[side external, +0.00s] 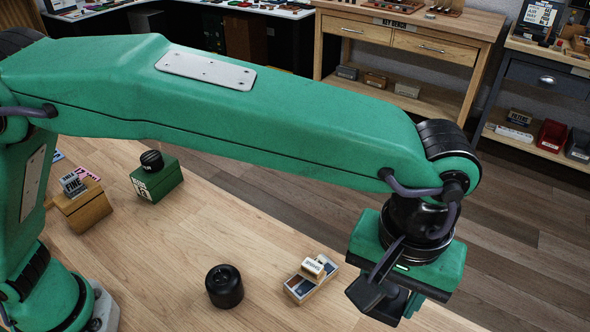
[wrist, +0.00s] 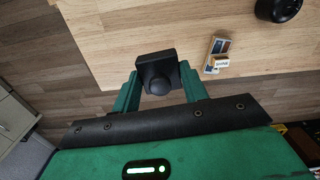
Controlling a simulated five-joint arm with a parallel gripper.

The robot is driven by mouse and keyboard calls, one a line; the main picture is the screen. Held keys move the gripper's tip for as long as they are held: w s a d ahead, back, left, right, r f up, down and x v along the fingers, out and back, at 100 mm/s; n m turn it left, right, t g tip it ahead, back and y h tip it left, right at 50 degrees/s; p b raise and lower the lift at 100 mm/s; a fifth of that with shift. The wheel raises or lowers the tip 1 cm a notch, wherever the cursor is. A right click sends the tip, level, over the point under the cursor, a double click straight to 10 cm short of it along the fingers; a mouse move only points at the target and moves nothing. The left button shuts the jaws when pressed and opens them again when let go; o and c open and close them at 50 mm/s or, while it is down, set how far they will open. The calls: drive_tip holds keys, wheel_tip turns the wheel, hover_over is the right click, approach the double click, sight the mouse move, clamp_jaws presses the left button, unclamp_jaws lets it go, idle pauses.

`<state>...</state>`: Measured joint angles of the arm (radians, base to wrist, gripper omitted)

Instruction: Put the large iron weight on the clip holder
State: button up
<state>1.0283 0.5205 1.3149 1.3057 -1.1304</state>
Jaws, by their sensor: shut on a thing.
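My gripper (side external: 382,290) hangs past the front edge of the table, right of the small wooden holder. In the wrist view, its green fingers (wrist: 160,82) are shut on a black square block with a round knob (wrist: 157,66), which looks like an iron weight. In the side view the block is mostly hidden by the gripper. A round black weight (side external: 224,286) stands upright on the table; it also shows in the wrist view (wrist: 278,8). The small wooden holder (side external: 311,279) carries a white-labelled piece and shows in the wrist view (wrist: 216,55). I cannot tell which holder is the clip holder.
A green box (side external: 156,180) with a small black knobbed piece on top stands at the back left. A wooden block (side external: 83,205) with label cards stands beside it. The table (side external: 270,240) is clear between these and the round weight. Wooden floor (side external: 520,240) lies beyond its edge.

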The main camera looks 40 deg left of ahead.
drive_tip(key=s+a+f+n, duration=0.1)
drive_tip(key=s+a, duration=0.6)
drive_tip(key=a, duration=0.4)
drive_tip(key=s+a+f+n, duration=0.1)
drive_tip(key=s+a+n, duration=0.1)
drive_tip(key=s+a, duration=0.5)
drive_tip(key=a, duration=0.5)
drive_tip(key=shift+s, duration=0.4)
drive_tip(key=shift+w+f, duration=0.1)
hover_over(222, 276)
wheel_tip(222, 276, down, 7)
drive_tip(key=shift+f, duration=2)
drive_tip(key=shift+f, duration=0.15)
drive_tip(key=o, duration=1.3)
drive_tip(key=shift+c, duration=0.2)
